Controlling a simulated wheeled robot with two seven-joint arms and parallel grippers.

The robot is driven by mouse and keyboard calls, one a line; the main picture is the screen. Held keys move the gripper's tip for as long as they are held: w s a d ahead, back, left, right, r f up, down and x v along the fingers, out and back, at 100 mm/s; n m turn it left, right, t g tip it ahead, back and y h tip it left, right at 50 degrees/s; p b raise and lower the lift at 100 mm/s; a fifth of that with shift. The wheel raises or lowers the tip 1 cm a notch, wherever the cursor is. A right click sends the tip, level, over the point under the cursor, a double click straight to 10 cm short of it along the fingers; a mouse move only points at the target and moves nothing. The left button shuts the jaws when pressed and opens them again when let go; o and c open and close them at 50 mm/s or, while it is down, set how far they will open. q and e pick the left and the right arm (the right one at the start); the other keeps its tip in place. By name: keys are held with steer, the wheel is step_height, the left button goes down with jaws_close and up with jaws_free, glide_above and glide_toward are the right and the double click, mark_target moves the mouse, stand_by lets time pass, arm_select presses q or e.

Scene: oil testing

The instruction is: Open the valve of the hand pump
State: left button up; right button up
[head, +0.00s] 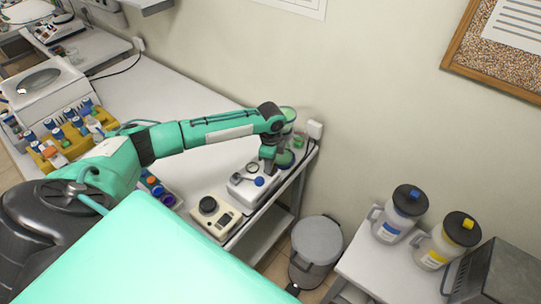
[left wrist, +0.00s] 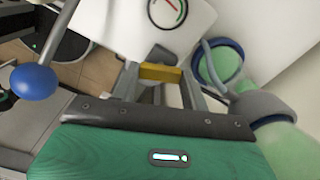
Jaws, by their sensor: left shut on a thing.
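The hand pump (head: 240,190) is a white box near the right end of the white bench. It has a round gauge (left wrist: 167,12) and a lever with a blue ball (left wrist: 35,80); the blue ball also shows in the head view (head: 259,181). My left gripper (head: 270,165) reaches down at the pump's far right side. In the left wrist view its two grey fingers (left wrist: 160,82) are shut on a yellow valve handle (left wrist: 160,72), just below the gauge. The handle is hidden in the head view. My right gripper is not in view.
A green-tinted glass vessel (left wrist: 220,65) with a hose stands close to the right of my left gripper. A beige device with a black knob (head: 215,215) is in front of the pump. A grey bin (head: 317,245) stands below. Two jugs (head: 400,210) are on another table.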

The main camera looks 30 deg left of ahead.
arm_select(q)
steer(key=n+p, duration=0.1)
steer(key=n, duration=0.1)
steer(key=n+p, duration=0.2)
steer(key=shift+r+n+p, duration=0.2)
steer(key=shift+n+p, duration=0.1)
steer(key=n+p, duration=0.1)
steer(key=n, duration=0.1)
steer(key=shift+n, duration=0.4)
steer(key=n, duration=0.2)
steer(key=shift+f+n, duration=0.15)
steer(key=shift+n, duration=1.75)
steer(key=shift+w+n, duration=0.1)
steer(key=shift+n, duration=0.2)
steer(key=o, duration=1)
